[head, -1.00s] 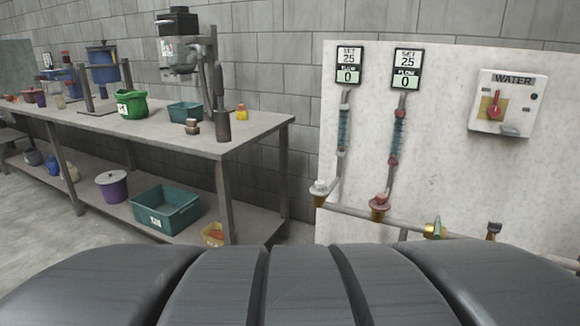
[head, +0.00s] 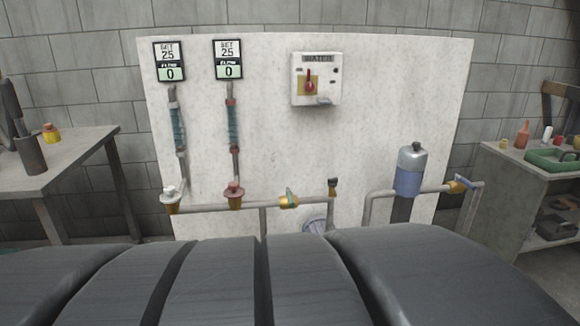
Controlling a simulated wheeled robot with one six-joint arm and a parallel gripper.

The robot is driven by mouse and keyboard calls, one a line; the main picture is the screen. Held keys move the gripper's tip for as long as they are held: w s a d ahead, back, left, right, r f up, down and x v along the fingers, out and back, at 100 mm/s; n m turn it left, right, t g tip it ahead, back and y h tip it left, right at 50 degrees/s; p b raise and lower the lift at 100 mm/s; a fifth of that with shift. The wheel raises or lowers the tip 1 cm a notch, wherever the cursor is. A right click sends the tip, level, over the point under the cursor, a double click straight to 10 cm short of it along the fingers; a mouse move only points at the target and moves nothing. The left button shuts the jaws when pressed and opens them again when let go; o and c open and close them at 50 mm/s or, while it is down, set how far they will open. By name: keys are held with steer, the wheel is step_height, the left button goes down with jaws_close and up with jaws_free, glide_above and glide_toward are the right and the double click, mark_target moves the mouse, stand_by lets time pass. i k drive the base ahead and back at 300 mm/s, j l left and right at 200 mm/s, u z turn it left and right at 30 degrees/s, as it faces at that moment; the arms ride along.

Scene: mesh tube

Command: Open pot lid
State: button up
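I see no pot that I can pick out with certainty in the head view now. A blue cylinder with a silver domed top and a dark knob (head: 411,170) stands among the pipes to the right; whether the top comes off cannot be told. My gripper is not in view. The broad dark grey shape along the bottom looks like my own body and hides the floor close in front.
A white panel (head: 270,120) against the block wall carries two flow displays, a water switch box (head: 316,79) and pipes with valves (head: 288,199). A workbench (head: 60,166) stands left. A counter (head: 497,158) with bottles and a green tray (head: 553,160) stands right.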

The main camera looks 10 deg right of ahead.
mark_target(414, 147)
steer(key=z, duration=1.15)
